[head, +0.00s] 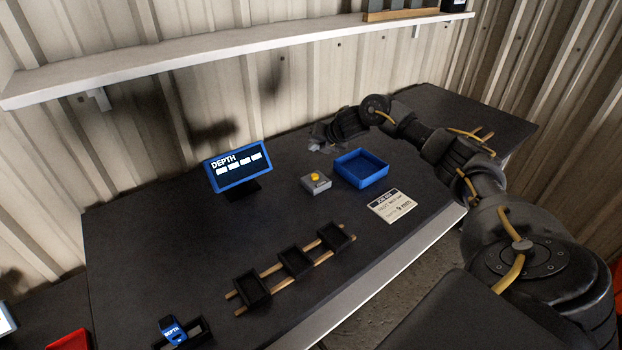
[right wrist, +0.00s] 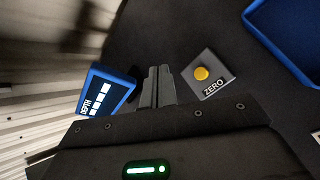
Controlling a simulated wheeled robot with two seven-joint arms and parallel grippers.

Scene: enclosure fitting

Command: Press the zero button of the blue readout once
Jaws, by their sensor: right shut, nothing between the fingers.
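The blue readout (head: 238,168) stands on the dark table, its screen showing "DEPTH" above several white blocks. It also shows at the left of the right wrist view (right wrist: 104,92). The zero button is a yellow round cap (head: 316,177) on a small grey box to the right of the readout. In the right wrist view the yellow cap (right wrist: 202,74) sits above a "ZERO" label. My right gripper (head: 317,143) is shut and empty, behind the button box in the head view. In the right wrist view its fingertips (right wrist: 158,72) lie between readout and box, apart from the cap. My left gripper is out of view.
A blue open tray (head: 361,180) stands right of the button box, with a paper card (head: 391,206) in front. A rack with black trays (head: 296,262) lies nearer. A small blue "DEPTH" device (head: 172,330) is at the front left. A shelf (head: 240,46) runs along the wall.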

